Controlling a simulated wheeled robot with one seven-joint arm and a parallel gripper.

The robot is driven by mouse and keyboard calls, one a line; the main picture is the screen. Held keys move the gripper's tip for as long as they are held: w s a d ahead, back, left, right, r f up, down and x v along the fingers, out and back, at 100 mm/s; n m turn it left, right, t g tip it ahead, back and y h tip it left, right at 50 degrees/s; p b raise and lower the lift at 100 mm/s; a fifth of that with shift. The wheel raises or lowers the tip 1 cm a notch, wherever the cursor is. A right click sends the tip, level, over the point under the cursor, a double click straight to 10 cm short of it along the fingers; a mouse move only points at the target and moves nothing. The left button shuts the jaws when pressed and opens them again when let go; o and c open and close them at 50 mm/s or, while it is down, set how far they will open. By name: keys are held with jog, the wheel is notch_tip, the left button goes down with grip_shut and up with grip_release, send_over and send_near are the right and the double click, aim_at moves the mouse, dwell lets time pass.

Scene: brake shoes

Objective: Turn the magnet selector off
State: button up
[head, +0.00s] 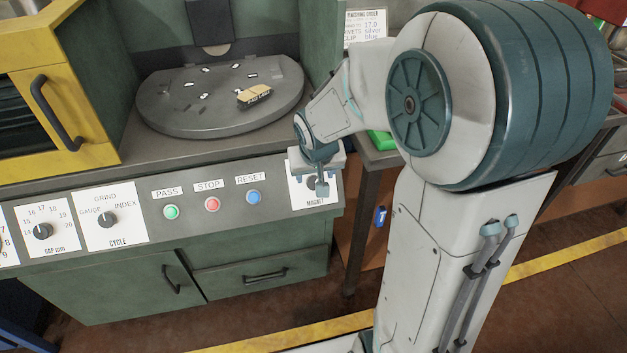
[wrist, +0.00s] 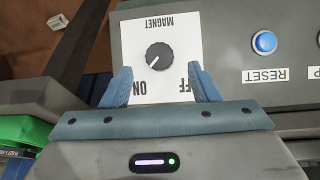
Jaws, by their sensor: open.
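The magnet selector is a round black knob (wrist: 159,56) on a white plate labelled MAGNET, ON and OFF, which appears upside down in the wrist view. Its white pointer line slants to the lower left there, toward ON. My gripper (wrist: 159,70) is open, with one blue finger on each side of the knob, apart from it in the picture. Whether the fingers are level with the knob or above it I cannot tell. In the head view my gripper (head: 320,188) is over the white magnet plate (head: 300,199) and hides the knob.
Left of the plate are the blue reset button (head: 253,197), red stop button (head: 212,204), green pass button (head: 171,212) and cycle knob (head: 109,219). The round table (head: 190,122) behind carries a brake shoe (head: 254,96). A green item (wrist: 20,130) is beside the panel.

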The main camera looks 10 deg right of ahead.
aim_at(314, 182)
jog(key=b+x, duration=0.1)
jog(key=x, duration=0.4)
jog(key=shift+s, duration=0.1)
jog(key=shift+r, duration=0.1)
jog(key=c, duration=1)
